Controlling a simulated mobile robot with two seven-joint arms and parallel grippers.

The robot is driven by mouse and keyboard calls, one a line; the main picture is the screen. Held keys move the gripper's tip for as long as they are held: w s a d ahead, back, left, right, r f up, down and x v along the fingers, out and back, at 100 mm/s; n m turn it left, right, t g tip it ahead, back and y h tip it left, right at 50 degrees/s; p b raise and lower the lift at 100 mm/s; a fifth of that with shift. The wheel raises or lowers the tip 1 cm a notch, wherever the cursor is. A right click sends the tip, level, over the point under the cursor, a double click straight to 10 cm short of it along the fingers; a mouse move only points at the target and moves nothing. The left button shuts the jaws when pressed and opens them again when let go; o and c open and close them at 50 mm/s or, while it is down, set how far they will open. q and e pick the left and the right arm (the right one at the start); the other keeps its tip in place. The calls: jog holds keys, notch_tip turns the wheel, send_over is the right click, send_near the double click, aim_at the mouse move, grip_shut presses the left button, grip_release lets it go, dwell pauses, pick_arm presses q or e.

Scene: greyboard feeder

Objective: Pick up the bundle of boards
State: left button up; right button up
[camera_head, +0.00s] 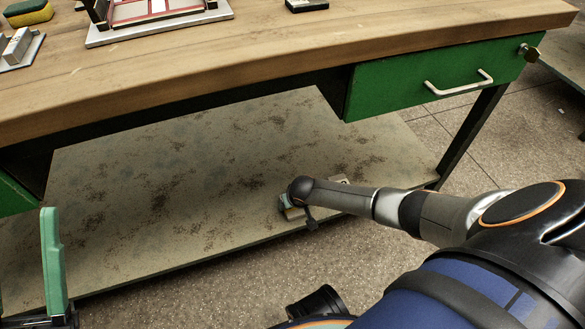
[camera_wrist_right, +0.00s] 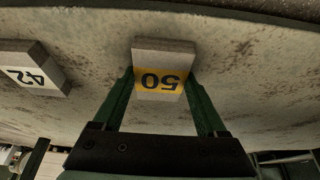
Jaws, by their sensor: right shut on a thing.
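A grey board bundle with a yellow label reading 50 (camera_wrist_right: 160,80) is between the green fingers of my right gripper (camera_wrist_right: 159,76), which is shut on it. In the head view my right gripper (camera_head: 288,203) is down at the front part of the lower shelf, and the bundle (camera_head: 294,214) is mostly hidden by the wrist. A second bundle with a white label reading 42 (camera_wrist_right: 32,72) lies to the left in the right wrist view, apart from the gripper. My left gripper (camera_head: 30,265) is at the lower left of the head view, partly cut off; it looks open and empty.
The worn lower shelf (camera_head: 150,190) is largely clear to the left. The wooden tabletop (camera_head: 270,60) overhangs it, with a green drawer (camera_head: 430,80) at the right. A red-lined fixture (camera_head: 155,15), a sponge (camera_head: 28,12) and a small dark device (camera_head: 306,4) stand on top.

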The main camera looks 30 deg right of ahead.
jog(key=c, duration=0.4)
jog(key=shift+r, duration=0.15)
